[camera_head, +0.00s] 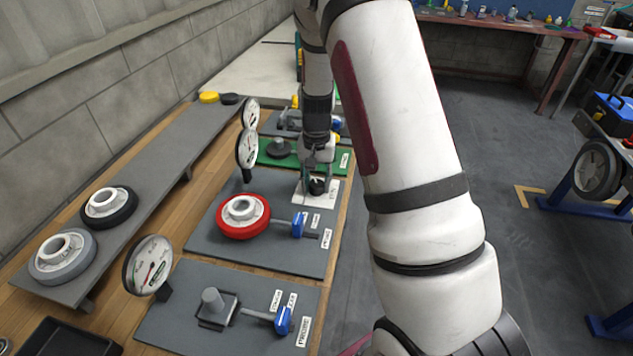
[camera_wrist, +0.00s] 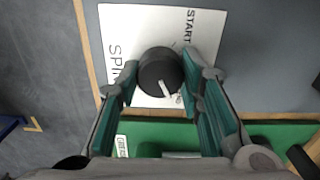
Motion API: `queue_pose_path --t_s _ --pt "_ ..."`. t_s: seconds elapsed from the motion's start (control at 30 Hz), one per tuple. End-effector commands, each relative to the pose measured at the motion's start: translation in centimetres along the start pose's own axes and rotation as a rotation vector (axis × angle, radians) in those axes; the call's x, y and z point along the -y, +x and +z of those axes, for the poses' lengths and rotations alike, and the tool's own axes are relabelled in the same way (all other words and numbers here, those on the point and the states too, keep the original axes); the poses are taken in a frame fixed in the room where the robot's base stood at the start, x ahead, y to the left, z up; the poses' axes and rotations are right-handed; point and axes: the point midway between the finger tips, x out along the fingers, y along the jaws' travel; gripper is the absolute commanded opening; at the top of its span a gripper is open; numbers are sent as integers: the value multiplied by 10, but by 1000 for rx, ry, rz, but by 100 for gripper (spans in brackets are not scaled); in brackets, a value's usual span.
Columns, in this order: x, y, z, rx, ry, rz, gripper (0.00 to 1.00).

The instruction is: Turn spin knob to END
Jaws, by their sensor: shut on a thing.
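The black spin knob (camera_wrist: 158,68) sits on a white plate (camera_wrist: 120,22) and has a white pointer line. In the wrist view its pointer lies toward the lower right of the knob's face. START is printed at the plate's upper right and part of SPIN at its left. I cannot read an END mark; fingers cover part of the plate. My gripper (camera_wrist: 159,77) is shut on the knob, with a teal-padded finger at each side. In the head view, my gripper (camera_head: 317,172) is over the white plate (camera_head: 327,197), and the knob (camera_head: 317,187) shows small between the fingers.
A green board (camera_head: 275,158) lies just beyond the plate. A grey board (camera_head: 225,250) with a red wheel (camera_head: 243,216), a blue-handled valve (camera_head: 298,225) and a gauge lies nearer. Another gauge (camera_head: 148,266) stands at the front left.

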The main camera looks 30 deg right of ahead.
Motion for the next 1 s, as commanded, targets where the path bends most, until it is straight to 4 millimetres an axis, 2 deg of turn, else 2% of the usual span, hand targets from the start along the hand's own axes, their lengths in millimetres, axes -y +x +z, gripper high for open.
queue_pose_path --t_s 0.23,0.27,0.33,0.37,0.63,0.77,0.87,1.0 --pt "0 0 0 1 1 0 6" --pt "0 0 0 1 1 0 36" --pt "0 0 0 1 0 0 52" --pt "0 0 0 1 0 0 54" --pt "0 0 0 0 -1 0 54" --pt "0 -7 0 -2 -1 -1 54" --pt "1 -21 -1 -3 -2 -2 54" --pt "1 -49 -1 -4 -1 -3 54"
